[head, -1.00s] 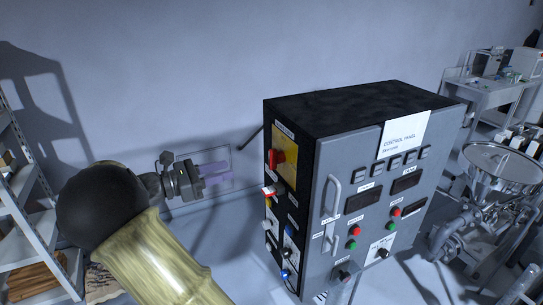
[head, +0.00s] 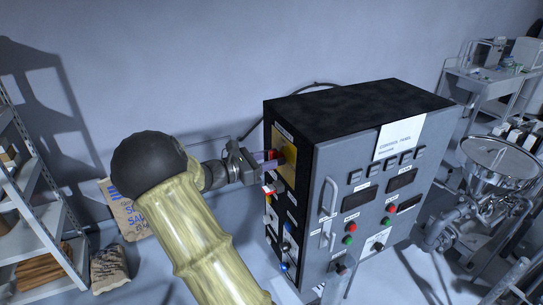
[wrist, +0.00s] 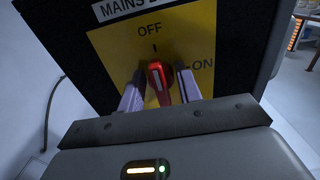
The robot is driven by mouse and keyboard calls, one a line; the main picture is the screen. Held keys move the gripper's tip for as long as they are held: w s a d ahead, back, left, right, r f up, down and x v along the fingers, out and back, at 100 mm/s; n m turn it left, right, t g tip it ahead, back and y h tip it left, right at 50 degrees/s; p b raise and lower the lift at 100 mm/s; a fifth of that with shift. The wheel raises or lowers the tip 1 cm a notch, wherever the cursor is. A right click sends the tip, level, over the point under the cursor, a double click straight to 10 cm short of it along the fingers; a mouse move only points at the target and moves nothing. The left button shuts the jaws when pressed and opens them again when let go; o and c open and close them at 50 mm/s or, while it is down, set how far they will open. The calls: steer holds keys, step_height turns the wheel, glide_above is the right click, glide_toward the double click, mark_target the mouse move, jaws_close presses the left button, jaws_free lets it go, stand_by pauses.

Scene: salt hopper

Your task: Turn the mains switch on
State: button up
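The mains switch is a red rotary handle (wrist: 158,80) on a yellow plate (wrist: 190,45) in the wrist view. OFF is printed above it and ON to its right. The handle points up towards OFF. In the head view, the yellow plate (head: 290,168) is on the cabinet's black left side. My gripper (wrist: 160,92) is open, with one finger on each side of the handle and visible gaps to it. It also shows in the head view (head: 268,158), where its fingertips reach the switch and partly overlap it.
The grey control cabinet (head: 330,270) has more plugs and knobs below the switch on its black side. A steel hopper (head: 498,160) stands to the right. A shelf rack (head: 35,230) and paper sacks (head: 110,270) are at the left.

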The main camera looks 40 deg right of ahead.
steer(key=c, duration=0.6)
